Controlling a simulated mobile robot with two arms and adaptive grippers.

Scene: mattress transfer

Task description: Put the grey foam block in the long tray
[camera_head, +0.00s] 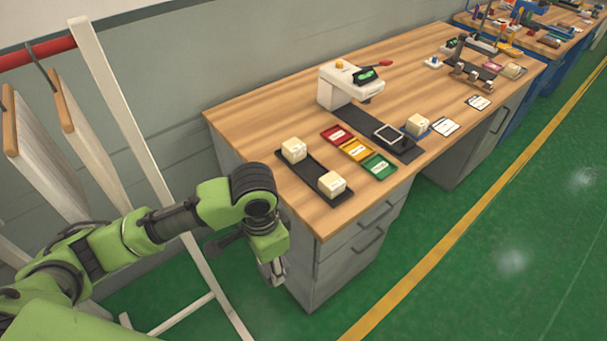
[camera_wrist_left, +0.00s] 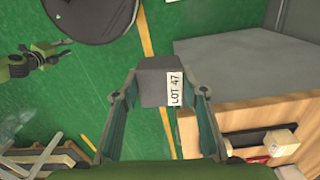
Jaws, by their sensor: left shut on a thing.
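My left gripper (camera_head: 276,272) hangs low beside the near left corner of the workbench, below the level of its top. In the left wrist view the same gripper (camera_wrist_left: 161,95) is shut on the grey foam block (camera_wrist_left: 152,82), which carries a white "LOT 47" label. In the head view I cannot make out the block. The long tray (camera_head: 311,169) is dark and lies at the near left of the bench top. One cream block (camera_head: 294,150) sits at each end, with bare tray between. A small green arm with a dark gripper (camera_wrist_left: 50,50), apparently my right, shows in the wrist view.
Red, yellow and green trays (camera_head: 357,150) lie right of the long tray. A white device (camera_head: 345,88) stands behind them. A white frame (camera_head: 125,130) with hanging panels stands left of the bench. The green floor in front is clear.

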